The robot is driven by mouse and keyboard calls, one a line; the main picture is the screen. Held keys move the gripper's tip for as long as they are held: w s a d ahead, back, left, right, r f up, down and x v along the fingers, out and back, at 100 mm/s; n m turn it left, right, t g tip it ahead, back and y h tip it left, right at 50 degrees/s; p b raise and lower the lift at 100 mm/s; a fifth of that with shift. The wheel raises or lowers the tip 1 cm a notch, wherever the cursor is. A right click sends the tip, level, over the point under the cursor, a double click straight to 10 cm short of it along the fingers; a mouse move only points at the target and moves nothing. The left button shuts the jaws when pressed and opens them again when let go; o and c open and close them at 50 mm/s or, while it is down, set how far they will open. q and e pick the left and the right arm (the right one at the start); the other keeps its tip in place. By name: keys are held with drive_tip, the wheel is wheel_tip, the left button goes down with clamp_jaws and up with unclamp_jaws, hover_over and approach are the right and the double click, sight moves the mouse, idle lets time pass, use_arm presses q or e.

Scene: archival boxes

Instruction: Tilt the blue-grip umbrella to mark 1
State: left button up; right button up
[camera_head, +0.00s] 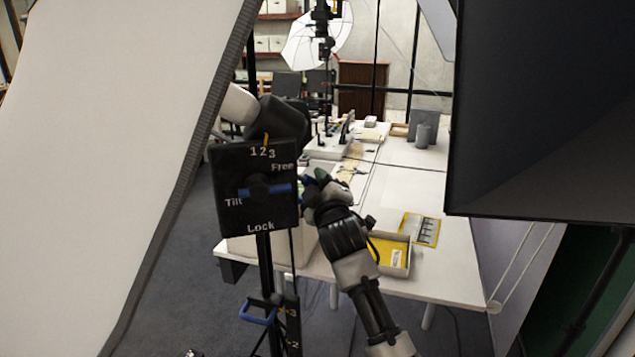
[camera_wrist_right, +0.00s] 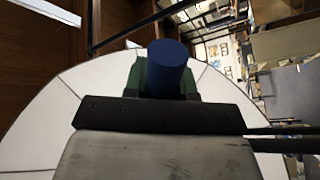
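A black panel (camera_head: 229,168) on a stand, marked 1 2 3, Free, Tilt and Lock, stands in the middle of the head view. A blue lever (camera_head: 268,190) lies level across it. My right gripper (camera_head: 316,184) is just right of the panel, at a small blue grip (camera_head: 308,171). In the right wrist view the blue grip (camera_wrist_right: 170,68) fills the space between the green fingers (camera_wrist_right: 165,82), which look shut on it. A white umbrella disc (camera_wrist_right: 45,120) spreads behind it. My left gripper is not visible; the panel covers that area.
A white table (camera_head: 405,200) behind holds a yellow-lined tray (camera_head: 390,252), a yellow card with dark strips (camera_head: 420,229) and grey containers (camera_head: 425,122). A large white panel (camera_head: 110,150) fills the left, a black one (camera_head: 545,110) the right. Another white umbrella (camera_head: 316,42) stands far back.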

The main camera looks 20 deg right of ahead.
clamp_jaws()
drive_tip(key=shift+d+r+n+y, duration=0.25)
drive_tip(key=shift+r+n+y, duration=0.1)
drive_tip(key=shift+r+n, duration=0.65)
drive_tip(key=shift+d+r+n+y, duration=0.2)
drive_tip(key=shift+r+n+y, duration=0.15)
drive_tip(key=shift+r+n, duration=0.65)
drive_tip(key=o, duration=0.5)
unclamp_jaws()
drive_tip(key=shift+o, duration=0.3)
drive_tip(key=shift+f, duration=0.1)
